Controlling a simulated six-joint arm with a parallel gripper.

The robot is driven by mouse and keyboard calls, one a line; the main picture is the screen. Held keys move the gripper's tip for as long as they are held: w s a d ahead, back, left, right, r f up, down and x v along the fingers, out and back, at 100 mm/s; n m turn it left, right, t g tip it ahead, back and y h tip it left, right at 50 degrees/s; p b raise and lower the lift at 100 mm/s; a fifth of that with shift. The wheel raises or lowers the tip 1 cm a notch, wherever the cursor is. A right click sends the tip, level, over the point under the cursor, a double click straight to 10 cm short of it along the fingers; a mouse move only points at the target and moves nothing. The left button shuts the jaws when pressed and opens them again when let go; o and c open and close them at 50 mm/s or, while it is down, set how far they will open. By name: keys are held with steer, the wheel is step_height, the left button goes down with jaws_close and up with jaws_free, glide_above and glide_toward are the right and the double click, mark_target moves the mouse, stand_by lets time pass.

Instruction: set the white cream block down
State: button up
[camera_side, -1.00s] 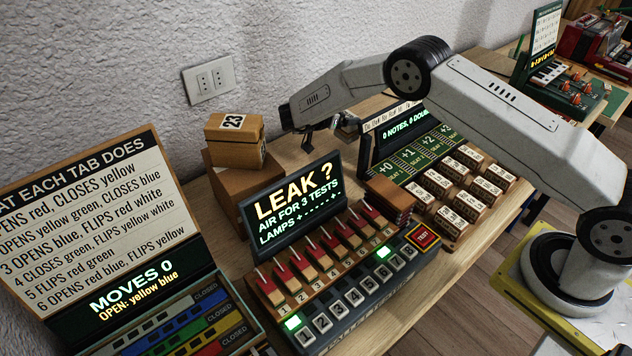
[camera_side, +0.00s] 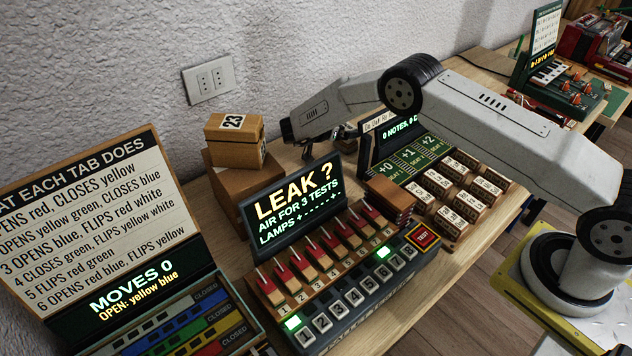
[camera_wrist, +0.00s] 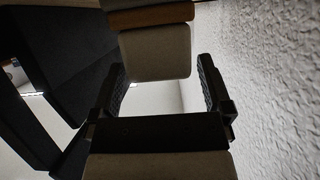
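A cream-white block (camera_wrist: 155,52) shows at the top middle of the wrist view, with a brown band and a dark band above it. My gripper (camera_wrist: 160,68) has its two black fingers wide apart, one to each side of the block's lower end. A narrow gap shows beside the right finger, and I see no clear contact. In the side view my gripper (camera_side: 338,133) is low behind the LEAK screen and beside the green panel's screen, its fingertips partly hidden. I cannot make out the block there.
The LEAK screen (camera_side: 292,207) stands in front of my gripper. The green seat panel (camera_side: 412,160) with several labelled blocks is to the right. A brown box (camera_side: 240,182) with a smaller box numbered 23 (camera_side: 235,139) on it stands left. The textured wall (camera_wrist: 265,90) is close by.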

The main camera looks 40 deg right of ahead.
steer(key=shift+r, duration=0.2)
steer(key=v, duration=0.5)
steer(key=shift+a, duration=0.1)
step_height(320, 180, up, 7)
stand_by(0.5)
stand_by(0.4)
